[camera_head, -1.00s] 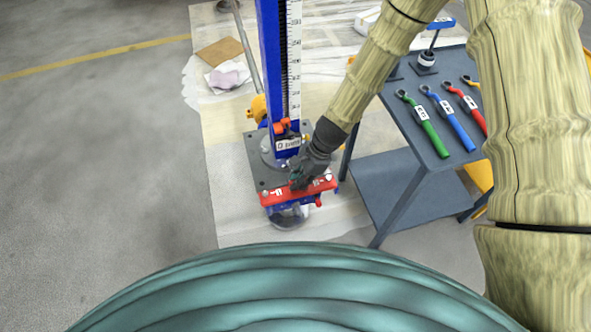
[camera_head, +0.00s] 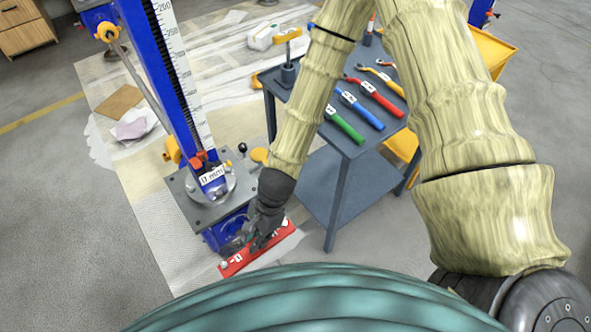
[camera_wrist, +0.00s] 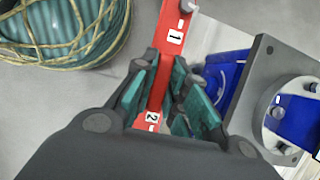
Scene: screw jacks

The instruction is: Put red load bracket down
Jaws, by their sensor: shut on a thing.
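The red load bracket (camera_head: 236,266) is a flat red bar with white number labels. It shows in the head view low at the centre left, just beside the base of the blue screw jack (camera_head: 185,90). In the wrist view the bracket (camera_wrist: 172,52) runs between the green-padded fingers, with labels 1 and 2 on it. My gripper (camera_head: 262,240) is shut on the bracket near its middle. It also shows in the wrist view (camera_wrist: 160,95). The jack's grey plate (camera_wrist: 262,85) is to the right there, apart from the bracket. The bracket's underside is hidden.
A grey tool table (camera_head: 345,150) with green, blue, red and orange-handled wrenches stands to the right of the jack. A cardboard piece (camera_head: 119,101) and a pinkish cloth (camera_head: 131,129) lie on the floor sheet. Grey floor (camera_head: 60,200) on the left is clear.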

